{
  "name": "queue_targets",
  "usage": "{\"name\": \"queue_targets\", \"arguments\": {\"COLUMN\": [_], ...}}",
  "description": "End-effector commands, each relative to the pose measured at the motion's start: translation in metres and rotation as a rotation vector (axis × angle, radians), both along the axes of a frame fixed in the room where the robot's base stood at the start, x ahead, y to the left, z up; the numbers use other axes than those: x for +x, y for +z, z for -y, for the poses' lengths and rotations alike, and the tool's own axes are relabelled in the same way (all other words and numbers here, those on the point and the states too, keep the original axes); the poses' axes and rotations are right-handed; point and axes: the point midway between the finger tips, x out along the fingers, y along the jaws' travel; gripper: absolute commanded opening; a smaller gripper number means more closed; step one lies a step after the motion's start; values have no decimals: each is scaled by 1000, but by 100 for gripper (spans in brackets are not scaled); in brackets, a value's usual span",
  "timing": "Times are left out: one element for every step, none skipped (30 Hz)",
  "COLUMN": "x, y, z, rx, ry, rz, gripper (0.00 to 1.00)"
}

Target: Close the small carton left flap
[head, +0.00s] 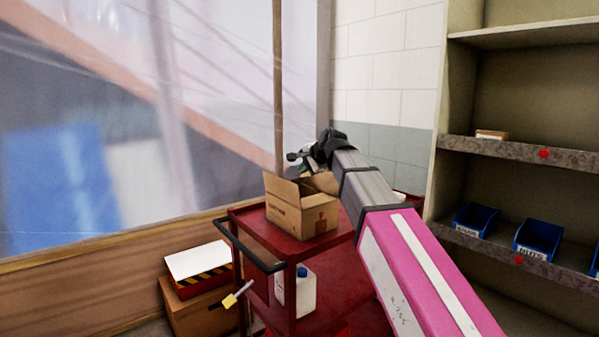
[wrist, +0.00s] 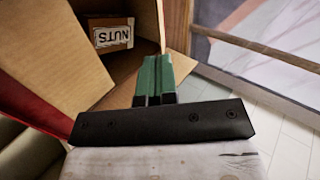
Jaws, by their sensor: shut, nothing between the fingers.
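The small carton (head: 302,218) is a brown cardboard box on the top of a red cart. In the head view a flap (head: 283,189) stands raised at its left, and another flap (head: 322,182) shows at the back, partly behind my arm. In the wrist view the carton's inside (wrist: 124,72) is open, with a small box labelled NUTS (wrist: 111,34) in it. My gripper (wrist: 156,60) is shut and empty, its green fingers together beside an upright cardboard edge. I cannot tell whether they touch it. In the head view my gripper (head: 318,158) is above the carton's far side, its fingertips unclear.
The red cart (head: 270,240) has a dark handle and a white jug (head: 304,290) on its lower shelf. A shelf unit with blue bins (head: 538,237) stands right. Translucent sheeting hangs behind.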

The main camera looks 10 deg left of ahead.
Motion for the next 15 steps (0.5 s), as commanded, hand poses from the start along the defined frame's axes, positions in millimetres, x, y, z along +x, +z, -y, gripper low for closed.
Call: {"name": "queue_targets", "arguments": {"x": [9, 12, 17, 20, 24, 29, 32, 35, 38, 41, 44, 48, 50, 52, 54], "y": [5, 7, 10, 13, 16, 20, 24, 28, 33, 38, 42, 49, 54, 60, 66], "z": [-7, -11, -16, -20, -23, -28, -32, -35, -40, -43, -46, -50, -52, -55, -58], "rx": [-51, -90, -149, -198, -249, -319, -370, -422, -487, -536, -584, -643, -686, -724, -771], "ry": [44, 79, 133, 180, 230, 302, 357, 414, 494, 556, 618, 702, 764, 828, 908], "rz": [16, 27, 44, 58, 71, 88, 99, 111, 126, 135, 143, 154, 160, 165, 171], "gripper": [0, 0, 0, 0, 0, 0, 0, 0, 0, 0, 0, 0, 0, 0, 0]}}
